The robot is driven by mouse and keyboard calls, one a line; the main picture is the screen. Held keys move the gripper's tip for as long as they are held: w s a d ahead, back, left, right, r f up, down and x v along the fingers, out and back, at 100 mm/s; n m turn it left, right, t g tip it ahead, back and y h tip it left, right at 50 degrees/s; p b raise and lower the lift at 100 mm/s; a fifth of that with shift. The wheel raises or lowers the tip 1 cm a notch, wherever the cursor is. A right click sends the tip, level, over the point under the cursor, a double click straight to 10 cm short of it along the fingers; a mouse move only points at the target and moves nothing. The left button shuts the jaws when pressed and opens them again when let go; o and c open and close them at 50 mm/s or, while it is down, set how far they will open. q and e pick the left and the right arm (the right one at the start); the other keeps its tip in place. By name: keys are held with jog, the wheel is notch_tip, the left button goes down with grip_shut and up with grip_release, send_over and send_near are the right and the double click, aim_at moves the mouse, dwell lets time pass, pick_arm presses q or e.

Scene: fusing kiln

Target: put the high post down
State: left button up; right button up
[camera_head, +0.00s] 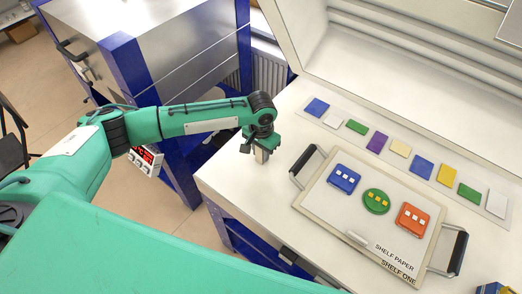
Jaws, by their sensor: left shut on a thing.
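My left gripper (261,147) points down over the left part of the white kiln bed. It is shut on the high post (262,156), a small beige block. Only the lower part of the post shows below the fingers. The post's bottom is close to the white surface; I cannot tell whether it touches. My right gripper is out of view.
The shelf (328,216), marked SHELF ONE, lies to the right with dark handles, a blue, a green and an orange tile, and a small white stick. A strip with several coloured glass pieces (377,142) lies behind it. The bed's left edge is near the gripper.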

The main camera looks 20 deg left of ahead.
pick_arm(q)
jog(key=shift+f, duration=0.1)
jog(key=o, duration=1)
notch_tip(320, 180, up, 12)
jog(key=shift+r+b, duration=0.15)
jog(key=shift+b, duration=0.6)
